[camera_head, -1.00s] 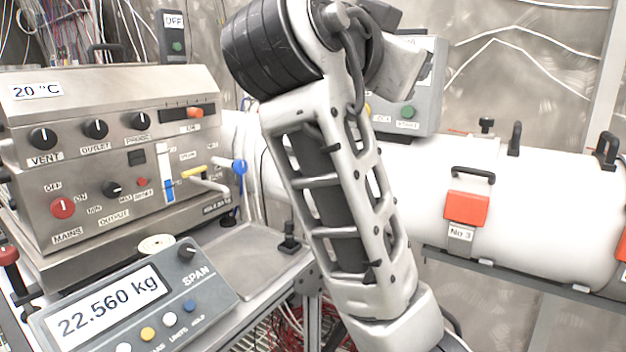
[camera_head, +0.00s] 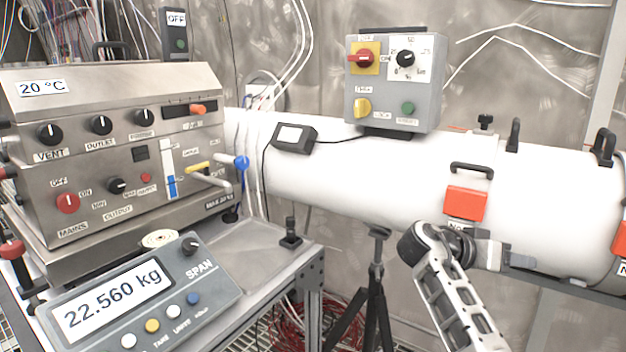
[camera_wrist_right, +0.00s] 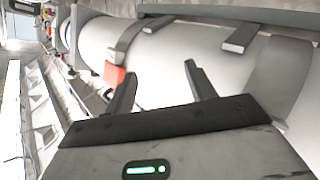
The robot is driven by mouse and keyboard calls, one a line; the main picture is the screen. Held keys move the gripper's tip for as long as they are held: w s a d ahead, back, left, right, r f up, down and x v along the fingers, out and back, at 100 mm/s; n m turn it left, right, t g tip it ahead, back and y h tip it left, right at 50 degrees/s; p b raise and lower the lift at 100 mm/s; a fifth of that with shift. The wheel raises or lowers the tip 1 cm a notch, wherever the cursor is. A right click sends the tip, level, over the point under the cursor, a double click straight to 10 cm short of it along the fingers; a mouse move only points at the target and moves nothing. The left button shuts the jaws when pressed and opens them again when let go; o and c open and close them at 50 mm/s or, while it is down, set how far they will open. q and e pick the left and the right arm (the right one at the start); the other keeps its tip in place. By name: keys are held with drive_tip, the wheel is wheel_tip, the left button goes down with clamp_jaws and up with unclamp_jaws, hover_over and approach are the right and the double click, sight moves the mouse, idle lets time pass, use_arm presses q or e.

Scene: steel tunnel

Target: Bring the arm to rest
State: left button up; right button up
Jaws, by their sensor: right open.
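My right arm (camera_head: 455,300) rises from the bottom right of the head view, in front of the white cylinder, with its dark joint below the orange-red block. In the right wrist view my right gripper (camera_wrist_right: 159,78) shows two dark fingers set apart, with nothing between them. The white cylinder (camera_wrist_right: 165,55) lies beyond the fingers. In the head view I cannot clearly make out the fingers. My left gripper is not in view.
The long white cylinder (camera_head: 345,185) runs across the back, with a grey switch box (camera_head: 388,110) above it. A steel control unit (camera_head: 95,150) and a scale display (camera_head: 140,300) reading 22.560 kg stand at left. A black tripod (camera_head: 375,285) stands at centre.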

drive_tip(key=s+d+f+g+h, duration=0.1)
drive_tip(key=s+d+f+g, duration=0.3)
drive_tip(key=s+d+f, duration=0.5)
drive_tip(key=s+d+f+g, duration=0.4)
drive_tip(key=s+d+f, duration=0.25)
drive_tip(key=d, duration=0.45)
drive_tip(key=w+a+f+n+t+y, duration=0.2)
drive_tip(key=w+f+n+t+y, duration=0.3)
drive_tip(key=w+f+n+t, duration=0.4)
drive_tip(key=w+a+f+n+t+y, duration=0.1)
drive_tip(key=w+a+f+t+y, duration=0.2)
drive_tip(key=w+a+t+y, duration=0.65)
drive_tip(key=s+a+f+n+g+y, duration=0.1)
drive_tip(key=s+a+f, duration=0.1)
drive_tip(key=s+a, duration=0.65)
drive_tip(key=s+a+f+n+g+y, duration=0.15)
drive_tip(key=s+a, duration=0.35)
drive_tip(key=a, duration=0.6)
use_arm(q)
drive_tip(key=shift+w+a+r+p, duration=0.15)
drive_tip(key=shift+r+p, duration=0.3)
drive_tip(key=shift+p, duration=0.65)
use_arm(e)
drive_tip(key=s+a+r+y, duration=0.1)
drive_tip(key=s+a+r, duration=0.3)
drive_tip(key=s, duration=0.4)
drive_tip(key=s+a+r+y, duration=0.1)
drive_tip(key=s+a+r, duration=0.4)
drive_tip(key=s, duration=0.4)
drive_tip(key=shift+a, duration=0.6)
